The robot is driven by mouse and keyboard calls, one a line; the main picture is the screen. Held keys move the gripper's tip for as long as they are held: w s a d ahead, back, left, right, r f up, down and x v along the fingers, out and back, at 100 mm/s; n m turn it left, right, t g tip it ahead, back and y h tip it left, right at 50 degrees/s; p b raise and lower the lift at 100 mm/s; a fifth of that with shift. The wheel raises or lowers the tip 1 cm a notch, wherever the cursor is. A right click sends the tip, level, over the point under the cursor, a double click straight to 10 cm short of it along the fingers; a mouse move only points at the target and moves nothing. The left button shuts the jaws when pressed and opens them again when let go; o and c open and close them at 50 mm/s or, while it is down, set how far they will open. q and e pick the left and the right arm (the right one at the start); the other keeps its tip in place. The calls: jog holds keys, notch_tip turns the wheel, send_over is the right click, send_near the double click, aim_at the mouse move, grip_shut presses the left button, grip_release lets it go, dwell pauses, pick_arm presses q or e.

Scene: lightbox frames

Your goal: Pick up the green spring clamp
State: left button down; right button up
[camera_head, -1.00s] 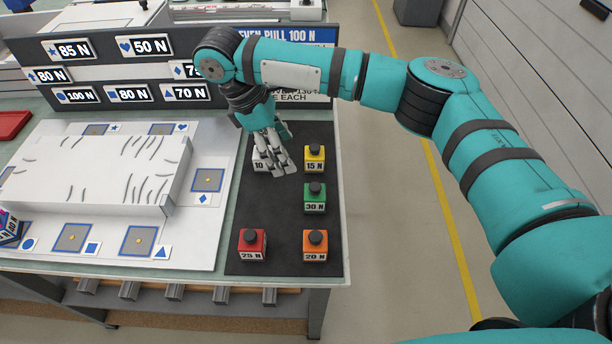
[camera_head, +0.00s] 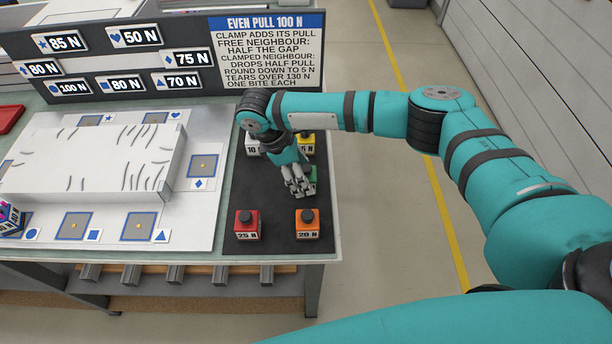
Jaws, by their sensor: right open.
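The green spring clamp (camera_head: 312,174) is a small green block on the dark mat (camera_head: 268,200) at the right end of the table. My right gripper (camera_head: 302,191) is open, pointing down over its left and front side, and hides most of it. I cannot tell whether the fingers touch it. My left gripper is not in view.
A red 25 N block (camera_head: 247,228) and an orange 20 N block (camera_head: 307,228) stand in front. A yellow block (camera_head: 306,143) and a white 10 block (camera_head: 253,148) stand behind. A white slab (camera_head: 90,160) lies left; a sign board (camera_head: 268,60) stands at the back.

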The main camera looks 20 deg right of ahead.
jog(key=shift+x, duration=1.3)
jog(key=c, duration=0.8)
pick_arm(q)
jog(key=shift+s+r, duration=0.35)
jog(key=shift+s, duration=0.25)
pick_arm(e)
jog(key=c, duration=0.7)
